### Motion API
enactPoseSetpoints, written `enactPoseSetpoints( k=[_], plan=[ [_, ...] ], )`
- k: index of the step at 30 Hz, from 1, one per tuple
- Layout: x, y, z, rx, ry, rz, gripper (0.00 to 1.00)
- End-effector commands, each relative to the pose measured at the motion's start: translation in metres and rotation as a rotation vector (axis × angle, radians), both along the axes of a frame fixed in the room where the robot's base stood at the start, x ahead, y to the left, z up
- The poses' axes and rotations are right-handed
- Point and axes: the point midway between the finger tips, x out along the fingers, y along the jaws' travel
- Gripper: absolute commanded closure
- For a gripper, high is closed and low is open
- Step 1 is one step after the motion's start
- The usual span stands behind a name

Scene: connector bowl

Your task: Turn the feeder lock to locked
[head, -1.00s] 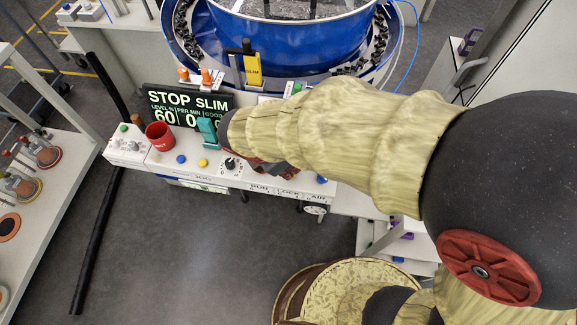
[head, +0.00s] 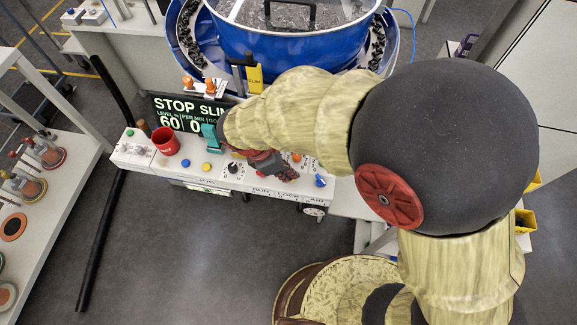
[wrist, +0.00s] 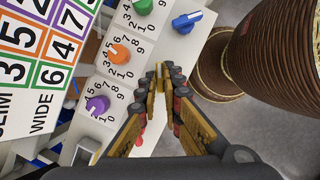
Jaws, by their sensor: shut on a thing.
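My gripper (wrist: 158,78) is low over the right part of the white control panel, with its fingertips close together. It also shows in the head view (head: 286,172), above the front edge by the LOCK lettering (head: 287,195). The fingers are shut on a small part that they hide almost fully. By its place, this looks like the feeder lock, but its position cannot be read. A blue knob (wrist: 187,20) stands apart from the fingertips; it also shows in the head view (head: 320,180).
Orange (wrist: 119,53) and purple (wrist: 97,104) dial knobs stand left of the fingers. The panel also holds a red cup (head: 165,140), a teal part (head: 210,137) and a black dial (head: 233,168). The blue bowl (head: 290,40) is behind. The display (head: 185,113) reads STOP.

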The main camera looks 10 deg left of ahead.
Motion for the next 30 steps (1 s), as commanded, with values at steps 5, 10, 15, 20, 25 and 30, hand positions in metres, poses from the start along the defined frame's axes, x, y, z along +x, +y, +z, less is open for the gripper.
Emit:
enactPoseSetpoints(
  k=[5,10,15,20,25,30],
  plan=[
    [0.0023,0.0003,0.0048,-0.002,0.001,-0.171,1.0],
    [0.0038,0.0003,0.0042,-0.002,0.001,-0.333,1.0],
    [0.0052,0.0002,0.0039,-0.002,0.001,-0.495,1.0],
    [0.0067,0.0002,0.0036,-0.001,0.001,-0.648,1.0],
    [0.0082,-0.0004,0.003,-0.001,0.001,-0.808,1.0],
    [0.0094,-0.001,0.0025,0.0,0.0,-0.958,1.0]
  ],
)
